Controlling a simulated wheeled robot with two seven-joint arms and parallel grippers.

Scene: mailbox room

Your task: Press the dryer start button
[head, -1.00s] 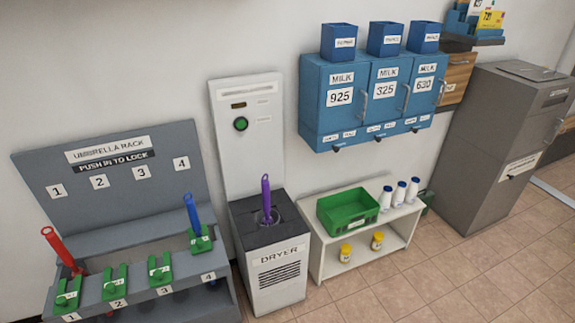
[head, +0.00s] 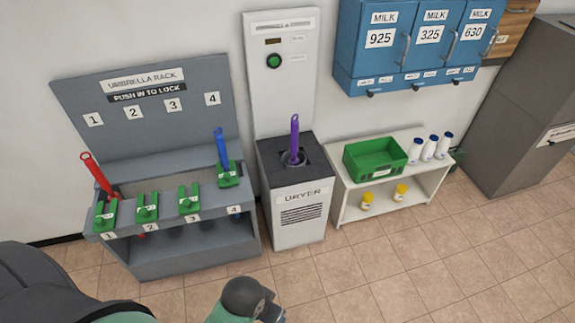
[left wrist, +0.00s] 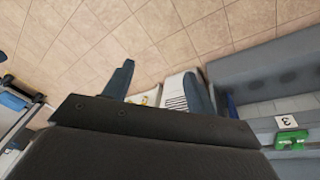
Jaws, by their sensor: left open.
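The dryer (head: 302,215) is a white cabinet with a dark top and a tall white back panel (head: 281,100). A round green start button (head: 274,61) sits on the upper part of that panel, below a small dark display. A purple umbrella (head: 294,140) stands upright in the dryer's top opening. My left gripper (left wrist: 160,72) is open and empty in the left wrist view, pointing down toward the floor. The dryer's vented front (left wrist: 172,92) shows beyond its fingers, apart from them. The button is not visible in that view. My right gripper is not in view.
Left of the dryer is the grey umbrella rack (head: 150,133), holding a red umbrella (head: 98,174) and a blue one (head: 220,150). Right are a white shelf (head: 345,205) with a green crate (head: 366,170), and blue milk boxes (head: 410,50) above. Tiled floor (head: 400,270) in front is clear.

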